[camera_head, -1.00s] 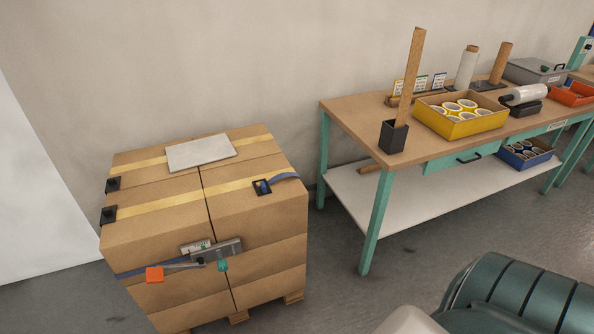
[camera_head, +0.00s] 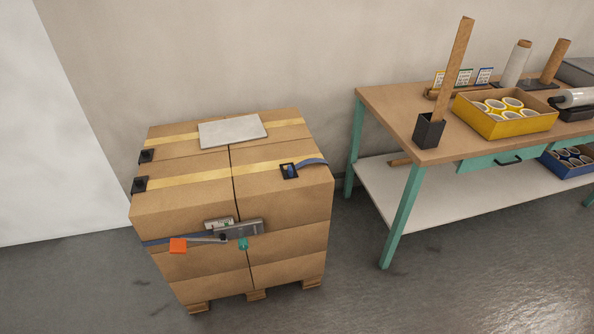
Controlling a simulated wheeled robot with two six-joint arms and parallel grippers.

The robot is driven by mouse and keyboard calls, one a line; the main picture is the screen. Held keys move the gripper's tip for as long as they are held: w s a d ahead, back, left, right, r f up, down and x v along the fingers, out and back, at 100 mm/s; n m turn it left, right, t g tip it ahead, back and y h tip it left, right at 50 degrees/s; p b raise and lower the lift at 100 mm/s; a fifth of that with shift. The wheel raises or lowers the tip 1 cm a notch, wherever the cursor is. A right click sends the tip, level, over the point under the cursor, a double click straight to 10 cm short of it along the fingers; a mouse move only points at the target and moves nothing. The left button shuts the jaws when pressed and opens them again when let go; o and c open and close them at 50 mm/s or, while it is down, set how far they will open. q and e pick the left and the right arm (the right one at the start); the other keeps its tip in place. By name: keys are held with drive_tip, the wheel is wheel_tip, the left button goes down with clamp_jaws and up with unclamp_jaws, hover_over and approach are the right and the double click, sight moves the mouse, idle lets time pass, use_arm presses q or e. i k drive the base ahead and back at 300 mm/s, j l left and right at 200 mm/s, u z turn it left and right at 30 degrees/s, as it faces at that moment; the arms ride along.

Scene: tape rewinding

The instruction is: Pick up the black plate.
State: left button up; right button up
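Two small black plates sit at the left edge of the carton stack's top, at the ends of the yellow tape strips: a far black plate (camera_head: 147,156) and a near black plate (camera_head: 140,185). A third black square piece (camera_head: 283,172) lies near the right edge of the top, with a blue part and a blue strap on it. I cannot tell which one the task means. Neither of my grippers is in view.
The carton stack (camera_head: 282,230) stands on a wooden pallet and bears a light grey panel (camera_head: 232,131). A strap tool (camera_head: 237,229) hangs on its front. A workbench (camera_head: 385,112) with a yellow tray (camera_head: 505,125) stands right. Grey floor before them is clear.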

sight(291, 173)
drive_tip(key=i+l+u, duration=0.25)
drive_tip(key=l, duration=0.3)
drive_tip(key=i+l+u, duration=0.25)
drive_tip(key=l, duration=0.4)
drive_tip(key=i, duration=0.1)
